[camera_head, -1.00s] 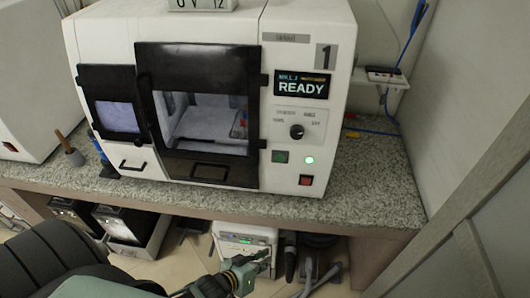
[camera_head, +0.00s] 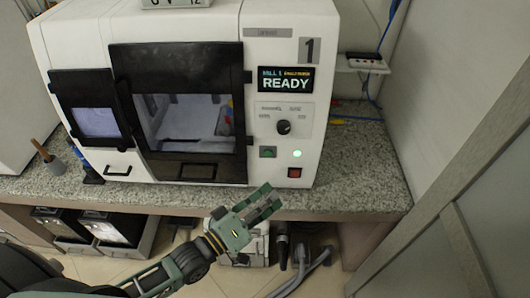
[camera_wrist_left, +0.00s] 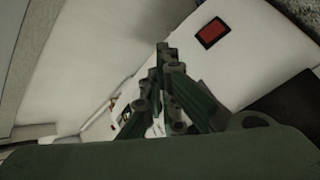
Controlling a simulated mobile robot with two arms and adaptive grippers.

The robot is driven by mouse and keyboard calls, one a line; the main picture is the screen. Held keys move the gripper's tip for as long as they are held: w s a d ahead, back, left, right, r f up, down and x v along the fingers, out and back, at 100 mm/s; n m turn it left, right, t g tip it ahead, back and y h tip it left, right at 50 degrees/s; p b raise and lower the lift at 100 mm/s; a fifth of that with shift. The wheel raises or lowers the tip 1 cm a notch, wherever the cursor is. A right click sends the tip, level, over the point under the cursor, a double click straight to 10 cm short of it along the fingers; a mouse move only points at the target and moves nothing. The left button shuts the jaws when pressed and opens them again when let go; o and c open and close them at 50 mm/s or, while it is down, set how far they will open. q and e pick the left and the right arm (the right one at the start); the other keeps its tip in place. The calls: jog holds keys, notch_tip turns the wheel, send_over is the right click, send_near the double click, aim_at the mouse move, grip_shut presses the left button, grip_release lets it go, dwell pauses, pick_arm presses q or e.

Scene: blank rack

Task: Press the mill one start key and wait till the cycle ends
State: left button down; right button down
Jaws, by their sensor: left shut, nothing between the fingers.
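Mill one (camera_head: 200,30) is a white machine with a "1" label on the bench, and its black-framed front door (camera_head: 180,55) looks shut. Its display (camera_head: 285,79) reads "MILL 1" and "READY". Below the dial are a green square key (camera_head: 268,152), a lit round green lamp (camera_head: 297,154) and a red square key (camera_head: 294,173). Whether the green key is the start key cannot be read. My left gripper (camera_head: 266,200) is shut and empty, below and in front of these keys, apart from them. In the left wrist view its fingers (camera_wrist_left: 166,58) point toward the white panel, with the red key (camera_wrist_left: 212,33) beyond.
Below the bench are a white unit (camera_head: 245,245), grey hoses (camera_head: 310,265) and dark bins (camera_head: 110,228). A brush (camera_head: 45,155) stands at the left. A door frame (camera_head: 450,150) closes off the right side.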

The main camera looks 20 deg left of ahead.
aim_at(268, 154)
pick_arm(q)
jog(key=w+a+b, duration=0.2)
jog(key=w+b, duration=0.2)
jog(key=w, duration=0.4)
jog(key=shift+w+a+f, duration=0.2)
jog(key=shift+w+f, duration=0.05)
jog(key=shift+f, duration=0.05)
jog(key=shift+w, duration=0.15)
dwell(1.3)
jog(key=shift+w+a, duration=0.15)
jog(key=shift+w, duration=0.1)
